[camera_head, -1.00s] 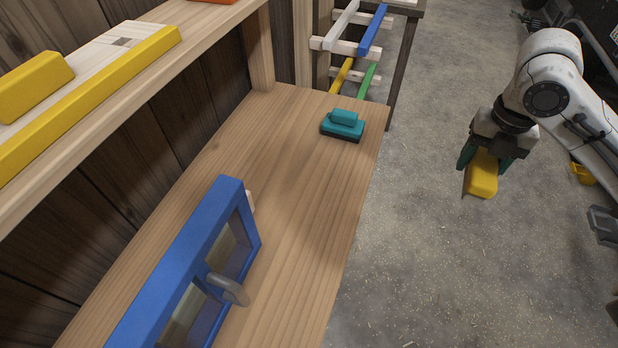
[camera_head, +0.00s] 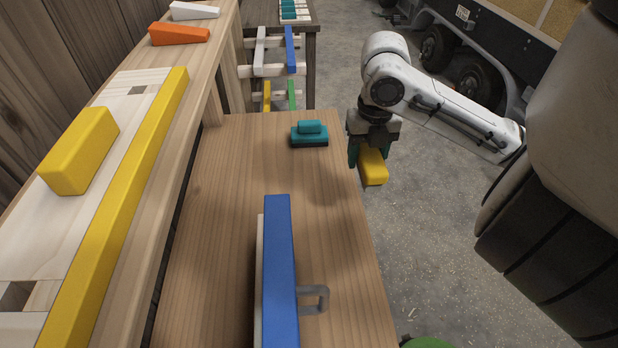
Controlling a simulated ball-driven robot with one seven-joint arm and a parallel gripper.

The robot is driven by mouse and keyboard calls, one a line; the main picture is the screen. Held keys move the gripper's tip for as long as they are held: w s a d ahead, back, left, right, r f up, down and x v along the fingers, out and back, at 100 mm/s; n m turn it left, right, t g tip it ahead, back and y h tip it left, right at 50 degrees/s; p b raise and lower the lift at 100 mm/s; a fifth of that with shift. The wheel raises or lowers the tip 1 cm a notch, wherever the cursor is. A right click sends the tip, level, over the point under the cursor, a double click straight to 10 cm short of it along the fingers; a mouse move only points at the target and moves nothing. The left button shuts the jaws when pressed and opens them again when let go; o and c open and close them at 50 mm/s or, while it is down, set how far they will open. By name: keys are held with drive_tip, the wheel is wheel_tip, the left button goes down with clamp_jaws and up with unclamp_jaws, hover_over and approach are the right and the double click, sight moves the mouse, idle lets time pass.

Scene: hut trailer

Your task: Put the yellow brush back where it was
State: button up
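My gripper (camera_head: 372,154) is at the upper middle right, pointing down, with dark teal fingers. It is shut on a yellow block-shaped piece, which looks like the yellow brush (camera_head: 374,172); I cannot make out bristles. The piece hangs just off the right edge of the wooden bench (camera_head: 225,215), over the floor side. A teal brush (camera_head: 309,134) with a dark underside stands on the bench, left of my gripper. Another yellow block (camera_head: 80,152) sits on the pale board of the upper shelf at left.
A blue frame with a grey handle (camera_head: 277,265) stands upright on the near bench. A yellow strip (camera_head: 120,215), an orange block (camera_head: 179,35) and a white block (camera_head: 193,10) lie on the shelf. A rack (camera_head: 272,70) stands beyond. A trailer wheel (camera_head: 478,85) is at upper right.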

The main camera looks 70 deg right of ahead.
drive_tip(key=w+d+f+p, duration=0.2)
drive_tip(key=w, duration=0.4)
hover_over(318, 181)
drive_tip(key=s, duration=0.1)
drive_tip(key=f, duration=0.5)
drive_tip(key=shift+a+f, duration=0.2)
drive_tip(key=shift+f, duration=0.05)
drive_tip(key=shift+w+d+f, duration=0.15)
drive_tip(key=shift+w+f, duration=0.15)
drive_tip(key=shift+f, duration=0.2)
drive_tip(key=shift+w+d+f+p, duration=0.15)
drive_tip(key=shift+f+p, duration=0.6)
drive_tip(key=shift+f, duration=1.05)
drive_tip(key=shift+f, duration=0.1)
drive_tip(key=o, duration=1.1)
wheel_tip(318, 181, up, 12)
drive_tip(key=b, duration=0.1)
drive_tip(key=shift+b, duration=0.35)
